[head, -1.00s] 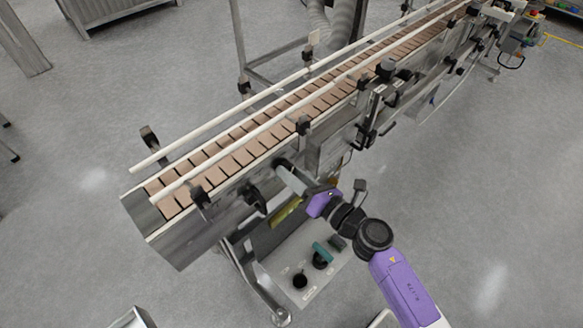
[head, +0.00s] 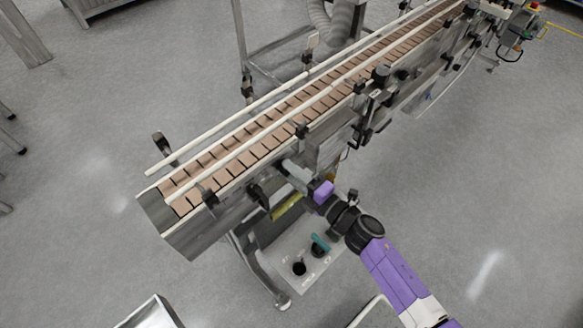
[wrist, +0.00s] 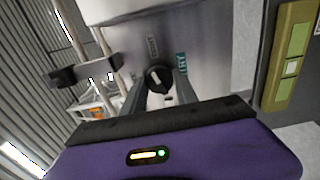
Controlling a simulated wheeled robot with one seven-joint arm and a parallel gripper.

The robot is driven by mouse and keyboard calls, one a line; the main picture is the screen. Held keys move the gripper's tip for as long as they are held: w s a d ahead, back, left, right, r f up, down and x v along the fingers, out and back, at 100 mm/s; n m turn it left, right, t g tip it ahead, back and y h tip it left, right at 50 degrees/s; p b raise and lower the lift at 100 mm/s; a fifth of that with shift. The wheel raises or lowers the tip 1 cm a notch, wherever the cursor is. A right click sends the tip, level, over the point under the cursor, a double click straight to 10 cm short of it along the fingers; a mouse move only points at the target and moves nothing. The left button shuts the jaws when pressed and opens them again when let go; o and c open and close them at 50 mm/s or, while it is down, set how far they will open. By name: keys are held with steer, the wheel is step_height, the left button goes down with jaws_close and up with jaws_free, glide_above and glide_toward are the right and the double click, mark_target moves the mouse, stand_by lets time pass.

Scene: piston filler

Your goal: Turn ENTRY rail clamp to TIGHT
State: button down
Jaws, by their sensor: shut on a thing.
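The ENTRY rail clamp is a round black knob (wrist: 158,77) with a pale mark, on the grey side plate of the conveyor. A teal label beside it, partly hidden, shows the letters "TRY". A small dark label above it is too blurred to read surely. My gripper (wrist: 156,88) has one grey finger on each side of the knob and is shut on it. In the head view my gripper (head: 287,166) reaches the near side of the conveyor by its left end. The knob is hidden there behind the fingers.
The conveyor (head: 228,158) with brown slats and white rails runs to the upper right. A black bracket (head: 259,194) sticks out left of my gripper. A yellow-green box (head: 287,206) hangs below it. A control panel (head: 290,257) with knobs stands lower down.

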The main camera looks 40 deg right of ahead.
steer(key=shift+m+p, duration=0.6)
steer(key=shift+m, duration=0.8)
steer(key=c, duration=0.9)
jaws_free()
steer(key=shift+c, duration=0.2)
steer(key=shift+s, duration=0.1)
steer(key=s+b, duration=0.1)
steer(key=s, duration=0.6)
steer(key=shift+s+d, duration=0.25)
steer(key=shift+s, duration=0.1)
